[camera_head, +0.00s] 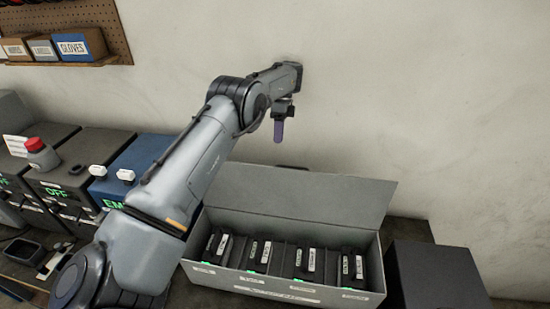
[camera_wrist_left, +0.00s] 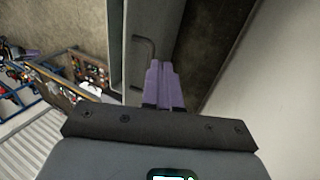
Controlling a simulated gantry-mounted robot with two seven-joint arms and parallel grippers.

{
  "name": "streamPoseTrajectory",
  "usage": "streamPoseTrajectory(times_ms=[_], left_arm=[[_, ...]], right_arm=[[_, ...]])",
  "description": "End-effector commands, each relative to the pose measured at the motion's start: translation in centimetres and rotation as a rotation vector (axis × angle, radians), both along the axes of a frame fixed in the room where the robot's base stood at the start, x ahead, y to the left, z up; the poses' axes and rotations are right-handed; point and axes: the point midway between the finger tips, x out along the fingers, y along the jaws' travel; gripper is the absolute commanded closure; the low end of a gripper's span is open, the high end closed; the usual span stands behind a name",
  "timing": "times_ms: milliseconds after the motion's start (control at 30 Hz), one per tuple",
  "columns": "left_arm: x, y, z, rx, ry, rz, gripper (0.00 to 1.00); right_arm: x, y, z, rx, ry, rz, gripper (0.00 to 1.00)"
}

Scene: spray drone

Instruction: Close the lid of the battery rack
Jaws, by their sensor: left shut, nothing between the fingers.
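The battery rack (camera_head: 229,280) is a long grey box in the lower middle of the head view. Its lid (camera_head: 310,194) stands open, raised along the back edge towards the wall. Several black batteries (camera_head: 303,263) with white labels sit in its compartments. My left gripper (camera_head: 280,138) has purple fingers pointing down, above the lid's upper edge and near the wall, apart from the lid in the picture. In the left wrist view its fingers (camera_wrist_left: 165,86) are together and empty, beside a grey panel with a dark handle (camera_wrist_left: 147,50). My right gripper is out of view.
A black box (camera_head: 435,275) stands right. The wall (camera_head: 440,100) is close behind; a shelf of bins (camera_head: 73,47) hangs upper left.

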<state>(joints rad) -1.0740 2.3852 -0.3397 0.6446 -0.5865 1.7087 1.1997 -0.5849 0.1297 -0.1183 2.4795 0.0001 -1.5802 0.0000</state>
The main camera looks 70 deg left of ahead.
Motion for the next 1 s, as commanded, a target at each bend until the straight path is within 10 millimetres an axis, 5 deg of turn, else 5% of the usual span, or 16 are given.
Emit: streamPoseTrajectory(times_ms=[300, 1000], left_arm=[[-1.5, -2.4, -5.8, -0.006, 0.002, 0.000, 1.00], [-3.4, -5.7, -5.3, -0.001, 0.001, 0.001, 1.00]], right_arm=[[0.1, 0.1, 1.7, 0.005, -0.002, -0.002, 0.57], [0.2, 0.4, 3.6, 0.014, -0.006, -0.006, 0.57]])
